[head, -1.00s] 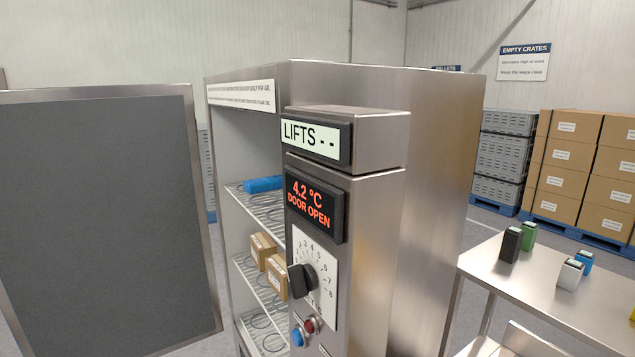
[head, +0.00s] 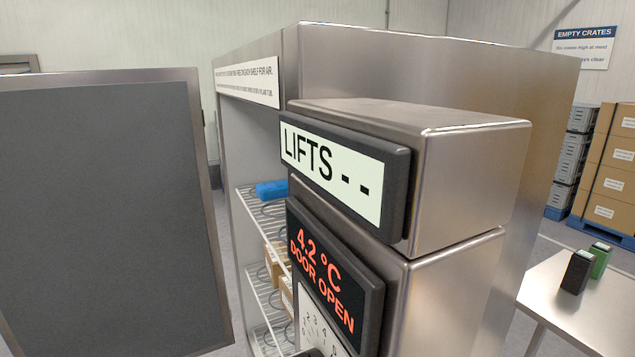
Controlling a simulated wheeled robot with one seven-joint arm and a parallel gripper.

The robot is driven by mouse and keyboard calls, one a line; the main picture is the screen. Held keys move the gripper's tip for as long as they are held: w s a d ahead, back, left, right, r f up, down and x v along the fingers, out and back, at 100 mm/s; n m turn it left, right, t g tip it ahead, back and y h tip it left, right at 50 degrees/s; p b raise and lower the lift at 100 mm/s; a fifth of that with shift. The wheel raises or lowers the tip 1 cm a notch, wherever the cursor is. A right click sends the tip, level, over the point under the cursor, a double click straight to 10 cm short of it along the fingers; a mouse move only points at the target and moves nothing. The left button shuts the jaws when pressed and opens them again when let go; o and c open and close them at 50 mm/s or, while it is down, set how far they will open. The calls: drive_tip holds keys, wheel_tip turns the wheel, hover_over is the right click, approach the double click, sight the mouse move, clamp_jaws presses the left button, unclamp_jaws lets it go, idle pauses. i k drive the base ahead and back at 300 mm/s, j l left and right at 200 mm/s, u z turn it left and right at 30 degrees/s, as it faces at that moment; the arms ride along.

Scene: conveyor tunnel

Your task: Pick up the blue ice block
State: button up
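The blue ice block (head: 271,189) lies on the upper wire shelf (head: 251,206) inside the steel cabinet (head: 440,75). Its right end is hidden behind the cabinet's control column. The cabinet door (head: 110,215) stands wide open on the left, its dark grey inner face towards me. My gripper is not in view.
The control column with the "LIFTS - -" display (head: 335,167) and the "4.2 °C DOOR OPEN" display (head: 330,272) stands very close in front. Brown boxes (head: 276,265) sit on a lower shelf. A steel table (head: 570,310) with black and green items is at right.

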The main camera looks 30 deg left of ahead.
sight(275, 189)
drive_tip(key=j+z, duration=0.45)
drive_tip(key=j, duration=2.45)
